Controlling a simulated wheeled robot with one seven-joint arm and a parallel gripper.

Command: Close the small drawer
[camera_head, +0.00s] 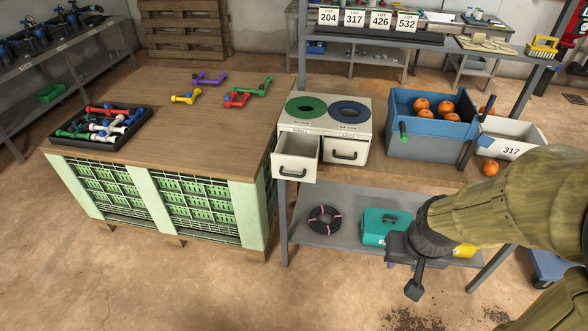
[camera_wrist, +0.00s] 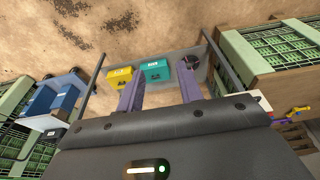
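A cream two-drawer cabinet (camera_head: 367,127) stands on the workbench, with a green ring and a blue ring on its top. Its left drawer (camera_head: 295,161) is pulled out toward the front, and its inside shows empty. The right drawer (camera_head: 344,151) is shut. Both have dark handles. The printed labels are too small to read surely. My gripper (camera_head: 414,290) hangs in front of the bench, below and right of the open drawer, and apart from it. In the wrist view my gripper (camera_wrist: 159,72) has its two purple fingers spread with nothing between them.
A blue bin (camera_head: 430,142) with oranges stands right of the cabinet, beside a white bin (camera_head: 510,140). The lower shelf (camera_head: 340,225) holds a black coil (camera_head: 324,220) and a teal box (camera_head: 380,226). A crate-sided table (camera_head: 190,130) stands left. The floor before the drawer is clear.

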